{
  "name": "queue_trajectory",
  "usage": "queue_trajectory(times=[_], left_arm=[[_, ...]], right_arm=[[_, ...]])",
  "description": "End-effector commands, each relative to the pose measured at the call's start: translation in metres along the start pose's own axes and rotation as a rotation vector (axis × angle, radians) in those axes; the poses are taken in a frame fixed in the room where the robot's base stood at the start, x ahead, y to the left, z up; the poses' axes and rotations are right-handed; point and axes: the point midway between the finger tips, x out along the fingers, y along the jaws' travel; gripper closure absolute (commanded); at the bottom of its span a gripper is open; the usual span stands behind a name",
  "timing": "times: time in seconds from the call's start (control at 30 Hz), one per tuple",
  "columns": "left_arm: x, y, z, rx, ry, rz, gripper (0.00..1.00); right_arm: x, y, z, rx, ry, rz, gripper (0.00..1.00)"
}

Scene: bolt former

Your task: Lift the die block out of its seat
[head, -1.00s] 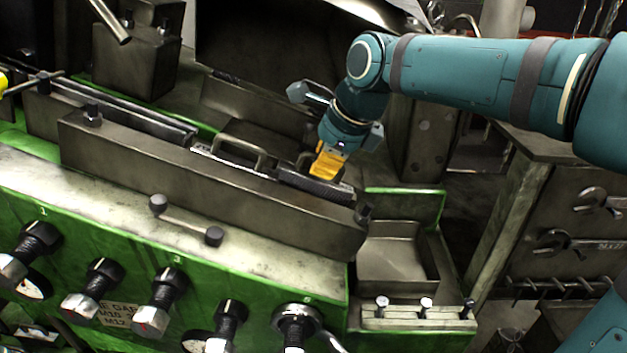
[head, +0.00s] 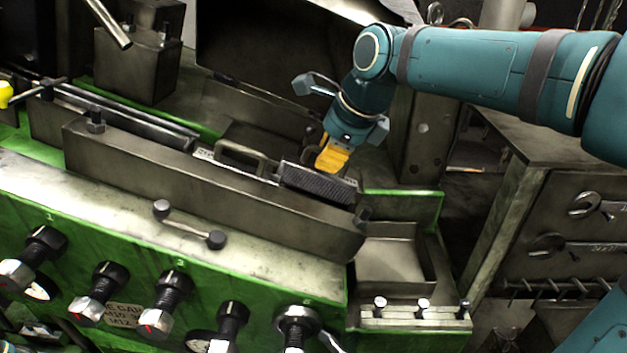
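The die block (head: 316,183) is a dark block with a ribbed front face. It sits at the right end of the slot behind the long steel bar (head: 215,180), and much of its front face shows above the bar. My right gripper (head: 331,160), with yellow fingers, comes down from above at the block's back right. It appears shut on the block; the fingertips are partly hidden behind it. The block's lower part and the seat are hidden by the bar. My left gripper is not in view.
A part with a loop handle (head: 243,157) lies just left of the block. An open metal tray (head: 393,260) is to the right, beside a green upright plate (head: 402,205). Bolts and knobs line the green front (head: 265,320). A tool panel stands far right.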

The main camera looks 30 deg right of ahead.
Motion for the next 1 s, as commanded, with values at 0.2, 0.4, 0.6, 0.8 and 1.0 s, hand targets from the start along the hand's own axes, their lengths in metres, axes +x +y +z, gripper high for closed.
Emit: queue_trajectory(times=[0.2,0.4,0.6,0.8,1.0], left_arm=[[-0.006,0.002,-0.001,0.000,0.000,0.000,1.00],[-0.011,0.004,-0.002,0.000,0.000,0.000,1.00],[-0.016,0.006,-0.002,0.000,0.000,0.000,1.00],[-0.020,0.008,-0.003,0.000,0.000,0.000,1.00],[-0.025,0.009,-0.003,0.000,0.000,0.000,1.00]], right_arm=[[-0.010,-0.003,0.002,0.000,-0.004,-0.006,1.00],[-0.015,-0.005,0.001,0.000,-0.004,-0.007,1.00],[-0.021,-0.006,0.002,0.000,-0.004,-0.007,1.00],[-0.027,-0.008,0.002,0.000,-0.004,-0.006,1.00],[-0.033,-0.009,0.002,0.000,-0.004,-0.006,1.00]])
